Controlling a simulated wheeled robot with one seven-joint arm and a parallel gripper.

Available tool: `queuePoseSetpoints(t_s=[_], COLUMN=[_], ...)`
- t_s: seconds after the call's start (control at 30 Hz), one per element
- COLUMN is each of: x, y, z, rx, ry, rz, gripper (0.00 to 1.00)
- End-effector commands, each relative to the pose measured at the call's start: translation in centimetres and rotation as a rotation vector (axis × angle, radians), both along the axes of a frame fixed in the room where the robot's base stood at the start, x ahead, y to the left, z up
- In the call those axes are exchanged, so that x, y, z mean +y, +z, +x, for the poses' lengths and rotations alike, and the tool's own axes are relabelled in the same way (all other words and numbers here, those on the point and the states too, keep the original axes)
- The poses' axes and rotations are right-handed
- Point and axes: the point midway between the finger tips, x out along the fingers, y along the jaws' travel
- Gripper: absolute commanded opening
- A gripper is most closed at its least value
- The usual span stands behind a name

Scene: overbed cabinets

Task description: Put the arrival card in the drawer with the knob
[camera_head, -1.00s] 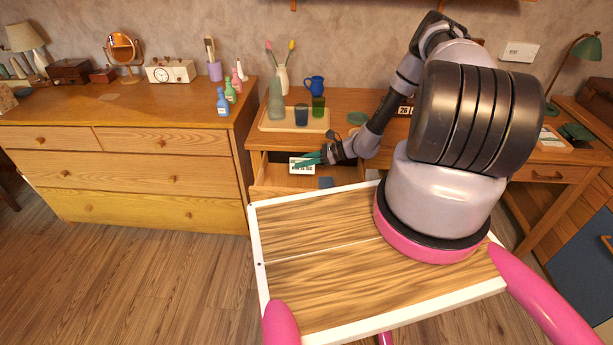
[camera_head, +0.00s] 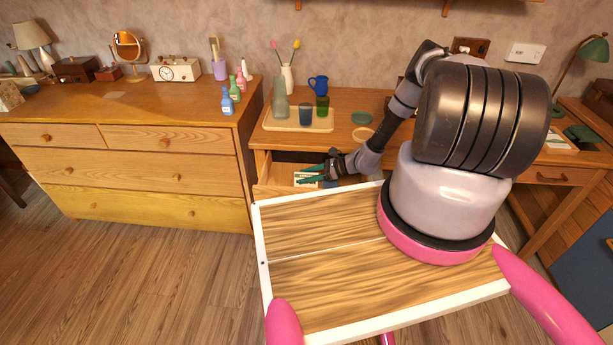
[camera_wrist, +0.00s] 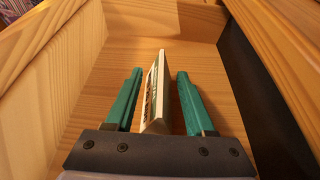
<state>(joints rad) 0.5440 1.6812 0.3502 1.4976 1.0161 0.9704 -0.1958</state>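The arrival card (camera_wrist: 157,92), a thin pale card with dark print, stands on its edge inside the open wooden drawer (camera_wrist: 205,60). My gripper (camera_wrist: 158,85) is down in the drawer with its two green fingers on either side of the card. Thin gaps show between the card and both fingers. In the head view the card (camera_head: 305,183) shows white and green, partly covered by my gripper (camera_head: 312,174). The drawer (camera_head: 264,180) is pulled out below the desk top. Its front and any knob are hidden behind my own tray.
Above, a tray (camera_head: 273,125) with cups and a vase stands on the desk. A dresser (camera_head: 130,155) stands left.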

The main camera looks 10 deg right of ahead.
Motion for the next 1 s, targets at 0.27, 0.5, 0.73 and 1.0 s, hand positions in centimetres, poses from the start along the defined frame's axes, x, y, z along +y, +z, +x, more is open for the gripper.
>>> queuePoseSetpoints(t_s=[0.27, 0.5, 0.73, 1.0], x=[0.0, -1.8, -6.2, -9.9], y=[0.0, 1.0, 2.9, 4.5], z=[0.0, -0.4, -1.9, -3.2], rx=[0.0, -0.001, -0.001, 0.0], ry=[0.0, -0.003, -0.003, -0.001], rz=[0.0, 0.0, -0.001, -0.001], gripper=[0.59, 0.59, 0.59, 0.59])
